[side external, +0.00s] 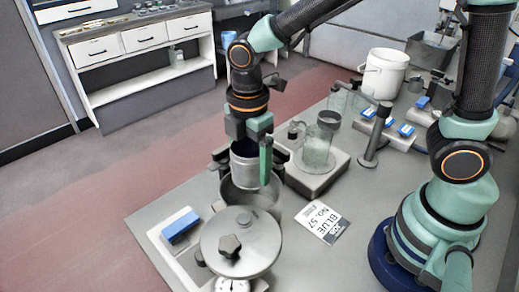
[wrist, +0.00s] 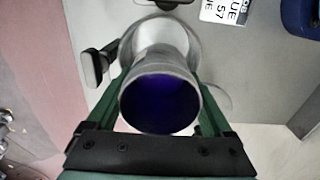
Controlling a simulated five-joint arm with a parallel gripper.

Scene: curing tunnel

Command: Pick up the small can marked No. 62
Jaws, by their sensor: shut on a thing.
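A small grey metal can (side external: 243,170) is held between the green fingers of my gripper (side external: 250,160). In the wrist view the can (wrist: 165,55) is open at the top, with dark blue inside, and a finger of my gripper (wrist: 160,85) lies along each side. My gripper is shut on it. The can is over a wide metal pot (side external: 250,198); its lower end overlaps the pot's opening, and I cannot tell whether it touches. No number shows on the can. A white card (side external: 321,221) on the bench reads "BLUE No. 57".
To the right, a glass jar (side external: 317,150) stands on a grey base. A metal stand (side external: 372,145) and white bucket (side external: 384,75) are farther back. A blue block (side external: 180,225) lies at the left edge.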

